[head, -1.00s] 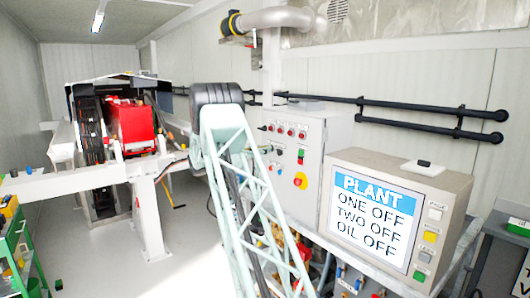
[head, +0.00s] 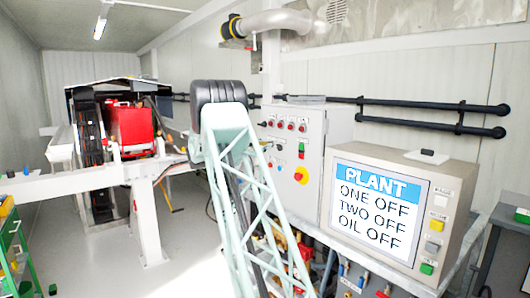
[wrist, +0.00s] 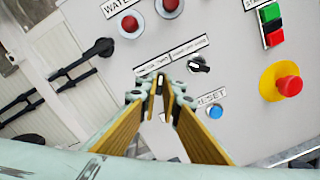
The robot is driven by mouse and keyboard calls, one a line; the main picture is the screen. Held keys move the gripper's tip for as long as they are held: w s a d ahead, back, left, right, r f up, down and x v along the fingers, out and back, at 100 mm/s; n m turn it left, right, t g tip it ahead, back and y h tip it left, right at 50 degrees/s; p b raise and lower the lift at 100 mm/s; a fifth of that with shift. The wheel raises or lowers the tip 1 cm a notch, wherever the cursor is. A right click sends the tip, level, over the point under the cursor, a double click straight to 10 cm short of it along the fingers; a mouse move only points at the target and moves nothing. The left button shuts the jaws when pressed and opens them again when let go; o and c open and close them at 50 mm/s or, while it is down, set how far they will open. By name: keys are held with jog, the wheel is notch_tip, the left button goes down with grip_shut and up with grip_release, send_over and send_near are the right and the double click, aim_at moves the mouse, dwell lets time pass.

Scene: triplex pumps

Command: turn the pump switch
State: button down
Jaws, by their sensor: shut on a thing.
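In the wrist view my gripper (wrist: 158,90) is at the grey control panel (wrist: 235,88), its yellow-sided fingers shut on a small rotary switch (wrist: 160,82). The fingers hide most of that switch; only a sliver with a pale line shows, so its exact angle cannot be told. A small label sits just above it. A second black rotary switch (wrist: 199,65) stands free to its right, under a label that seems to read "PUMP OFF MODE". In the head view the control cabinet (head: 311,155) is partly behind my arm, and my gripper cannot be made out.
Near the fingers are a blue reset button (wrist: 215,112), a red emergency stop on yellow (wrist: 288,86), a red button (wrist: 130,24) and green and red buttons (wrist: 271,25). The plant screen (head: 380,210) reads one off, two off, oil off. Black pipes (head: 420,126) run along the wall.

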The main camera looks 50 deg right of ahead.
jog(key=shift+m+b, duration=0.9)
jog(key=shift+b, duration=0.1)
jog(key=c, duration=2.8)
grip_release()
jog(key=shift+a, duration=0.15)
jog(key=v, duration=1.1)
jog(key=shift+w+a, duration=0.1)
jog(key=shift+a, duration=0.25)
